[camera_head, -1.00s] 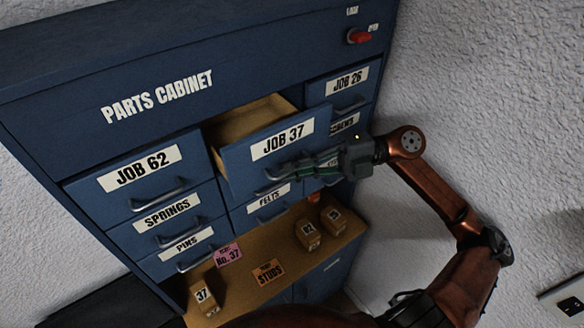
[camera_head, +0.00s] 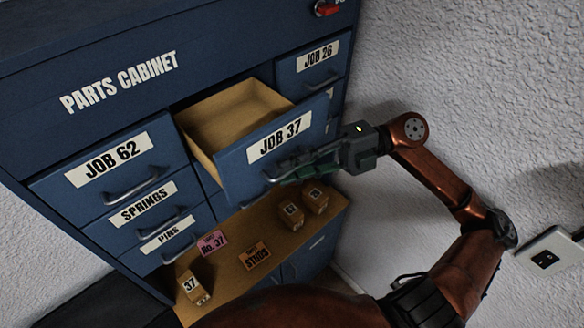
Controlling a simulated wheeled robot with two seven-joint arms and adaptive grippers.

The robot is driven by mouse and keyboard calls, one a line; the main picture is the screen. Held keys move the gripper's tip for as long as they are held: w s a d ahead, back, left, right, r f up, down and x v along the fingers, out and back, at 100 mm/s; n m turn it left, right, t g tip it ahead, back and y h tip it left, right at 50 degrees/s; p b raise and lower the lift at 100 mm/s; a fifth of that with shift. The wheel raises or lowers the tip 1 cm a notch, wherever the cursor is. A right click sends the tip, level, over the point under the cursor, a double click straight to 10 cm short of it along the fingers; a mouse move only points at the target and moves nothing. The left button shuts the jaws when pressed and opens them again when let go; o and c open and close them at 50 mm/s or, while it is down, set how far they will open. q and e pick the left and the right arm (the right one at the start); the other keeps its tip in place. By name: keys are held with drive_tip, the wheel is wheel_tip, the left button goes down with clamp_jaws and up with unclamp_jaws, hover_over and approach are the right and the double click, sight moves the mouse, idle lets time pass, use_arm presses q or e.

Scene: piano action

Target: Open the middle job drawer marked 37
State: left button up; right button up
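The middle drawer marked JOB 37 (camera_head: 245,165) stands pulled out from the blue parts cabinet (camera_head: 60,65). Its wooden inside shows from above and looks empty where visible. My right gripper (camera_head: 285,170) is at the drawer's handle, with its fingers against the lower front. The fingers overlap the handle, and most of the handle is hidden behind them. They look closed around it, though the exact grip is partly hidden. My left gripper is not in view.
JOB 62 drawer (camera_head: 100,185) and JOB 26 drawer (camera_head: 318,83) are shut on either side. Below, a wooden ledge (camera_head: 225,283) holds small blocks, including one marked 37 (camera_head: 192,285), a pink card (camera_head: 212,243) and a STUDS card (camera_head: 254,256). A red switch (camera_head: 326,9) sits at top right.

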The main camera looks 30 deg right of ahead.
drive_tip(key=shift+o, duration=0.9)
drive_tip(key=shift+w, duration=0.1)
drive_tip(key=shift+d, duration=0.4)
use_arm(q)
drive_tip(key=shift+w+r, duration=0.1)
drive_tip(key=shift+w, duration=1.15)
use_arm(e)
drive_tip(key=s+d+r, duration=0.1)
drive_tip(key=d, duration=1)
drive_tip(key=shift+s, duration=0.4)
